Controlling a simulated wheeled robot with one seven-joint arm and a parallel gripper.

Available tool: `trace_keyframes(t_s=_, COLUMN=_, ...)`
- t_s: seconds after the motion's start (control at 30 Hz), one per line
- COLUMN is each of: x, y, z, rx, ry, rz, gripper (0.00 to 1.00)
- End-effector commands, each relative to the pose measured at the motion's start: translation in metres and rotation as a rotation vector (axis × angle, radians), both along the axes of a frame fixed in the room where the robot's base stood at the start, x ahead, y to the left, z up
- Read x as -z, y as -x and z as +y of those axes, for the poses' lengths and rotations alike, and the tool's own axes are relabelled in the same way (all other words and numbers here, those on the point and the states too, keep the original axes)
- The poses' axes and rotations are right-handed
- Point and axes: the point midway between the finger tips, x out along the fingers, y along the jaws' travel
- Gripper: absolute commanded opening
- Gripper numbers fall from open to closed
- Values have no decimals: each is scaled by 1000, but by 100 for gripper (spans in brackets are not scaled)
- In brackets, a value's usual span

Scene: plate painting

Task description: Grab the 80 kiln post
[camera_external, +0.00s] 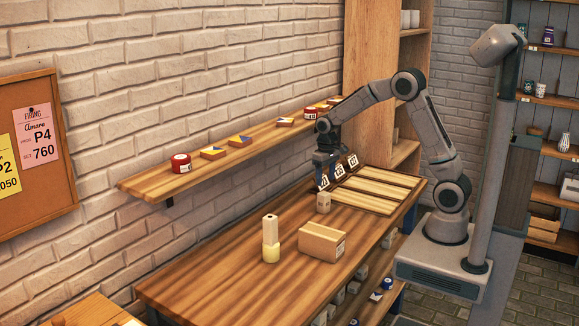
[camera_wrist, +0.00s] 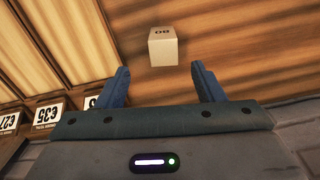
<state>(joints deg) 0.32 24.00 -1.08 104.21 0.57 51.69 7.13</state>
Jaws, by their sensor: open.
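A wall shelf (camera_external: 150,185) holds tins and tiles.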

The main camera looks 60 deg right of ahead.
Motion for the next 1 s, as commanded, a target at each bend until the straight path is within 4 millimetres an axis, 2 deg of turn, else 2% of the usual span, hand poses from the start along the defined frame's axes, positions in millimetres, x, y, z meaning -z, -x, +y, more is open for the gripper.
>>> trace_keyframes(t_s=0.4, x=61, y=-1, z=0, rx=1, ry=0, rz=5, gripper=62)
trace_keyframes(t_s=0.63, x=77, y=-1, z=2, rx=0, ry=0, rz=5, gripper=62)
trace_keyframes(t_s=0.9, x=112, y=-2, z=5, rx=0, ry=0, rz=5, gripper=62)
trace_keyframes(t_s=1.0, x=119, y=-2, z=5, rx=0, ry=0, rz=3, gripper=62)
